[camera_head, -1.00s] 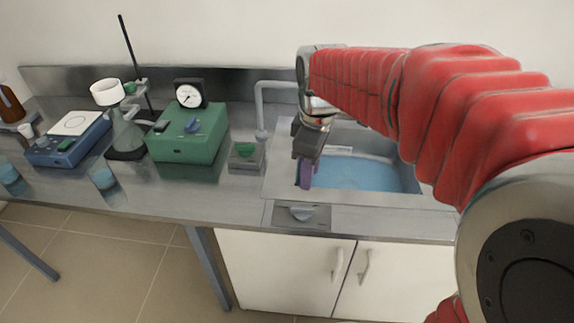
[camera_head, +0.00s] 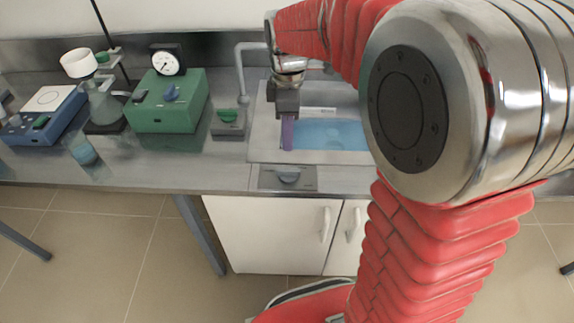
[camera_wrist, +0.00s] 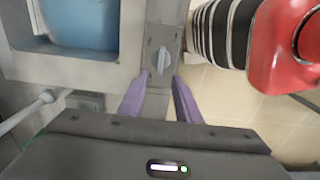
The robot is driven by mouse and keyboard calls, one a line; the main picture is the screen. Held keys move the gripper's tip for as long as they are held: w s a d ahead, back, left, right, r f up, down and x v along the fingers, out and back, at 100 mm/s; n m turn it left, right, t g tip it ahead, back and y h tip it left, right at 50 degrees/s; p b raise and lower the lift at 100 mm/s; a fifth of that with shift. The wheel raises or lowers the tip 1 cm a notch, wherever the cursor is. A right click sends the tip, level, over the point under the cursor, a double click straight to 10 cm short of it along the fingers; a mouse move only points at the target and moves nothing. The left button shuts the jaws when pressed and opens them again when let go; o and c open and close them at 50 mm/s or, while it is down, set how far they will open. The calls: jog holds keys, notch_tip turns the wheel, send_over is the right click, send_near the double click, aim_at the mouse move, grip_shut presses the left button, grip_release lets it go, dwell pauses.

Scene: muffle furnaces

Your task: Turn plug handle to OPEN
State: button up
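The plug handle (camera_head: 289,176) is a small grey knob on a dark plate at the counter's front edge, before the sink. In the head view its grip lies roughly along that edge. In the wrist view the knob (camera_wrist: 161,60) lies beyond the fingertips, roughly in line with the gap between them. Any OPEN marking is too small to read. My gripper (camera_head: 288,148) points down over the sink's front left area, its purple fingers above and behind the knob in the head view. In the wrist view the fingers (camera_wrist: 159,80) are apart with nothing between them.
The sink (camera_head: 328,136) holds blue water, with a grey tap (camera_head: 242,75) at its left. A flask (camera_head: 102,103) and a blue device (camera_head: 43,115) are farther left.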

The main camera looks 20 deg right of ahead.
aim_at(288, 169)
notch_tip(288, 169, down, 12)
jog(key=shift+f, duration=0.25)
dwell(0.3)
jog(key=shift+c, duration=0.2)
grip_shut()
jog(key=shift+a, duration=0.15)
